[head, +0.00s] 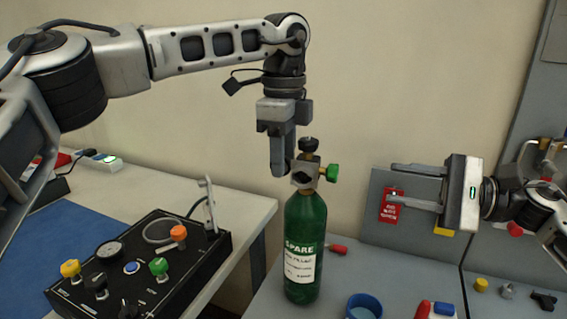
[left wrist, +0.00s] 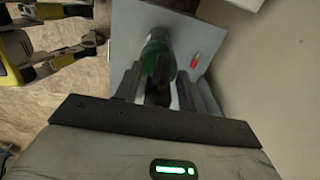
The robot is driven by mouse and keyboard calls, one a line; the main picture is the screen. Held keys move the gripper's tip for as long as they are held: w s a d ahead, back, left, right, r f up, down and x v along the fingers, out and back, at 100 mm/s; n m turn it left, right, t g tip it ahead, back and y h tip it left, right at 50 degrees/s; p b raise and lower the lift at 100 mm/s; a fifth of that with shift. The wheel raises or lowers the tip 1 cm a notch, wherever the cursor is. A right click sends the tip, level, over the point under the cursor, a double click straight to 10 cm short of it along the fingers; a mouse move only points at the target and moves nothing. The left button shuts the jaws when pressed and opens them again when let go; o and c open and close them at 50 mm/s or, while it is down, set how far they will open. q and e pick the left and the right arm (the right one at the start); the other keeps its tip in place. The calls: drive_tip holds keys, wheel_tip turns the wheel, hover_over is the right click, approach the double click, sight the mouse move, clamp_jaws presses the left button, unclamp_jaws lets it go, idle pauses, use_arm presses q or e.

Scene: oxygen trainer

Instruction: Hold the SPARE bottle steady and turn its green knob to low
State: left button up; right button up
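The green SPARE bottle (head: 306,245) stands upright on the grey table, with a white label facing me. Its valve block has a green knob (head: 332,173) on the right side and a black knob (head: 308,144) on top. My left gripper (head: 281,170) points down just left of the valve, partly overlapping it. In the left wrist view its two fingers (left wrist: 157,92) are apart, with the green bottle (left wrist: 158,52) seen beyond and between them. Contact with the valve cannot be told. My right gripper (head: 416,188) is open and empty, pointing left, well right of the bottle.
A black control panel (head: 150,262) with colored knobs stands on the left table. A small red-handled item (head: 337,249) lies behind the bottle. A grey board with a red tag (head: 390,207) stands behind.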

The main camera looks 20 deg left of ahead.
use_arm(q)
drive_tip(key=shift+f, duration=0.95)
clamp_jaws()
idle(0.7)
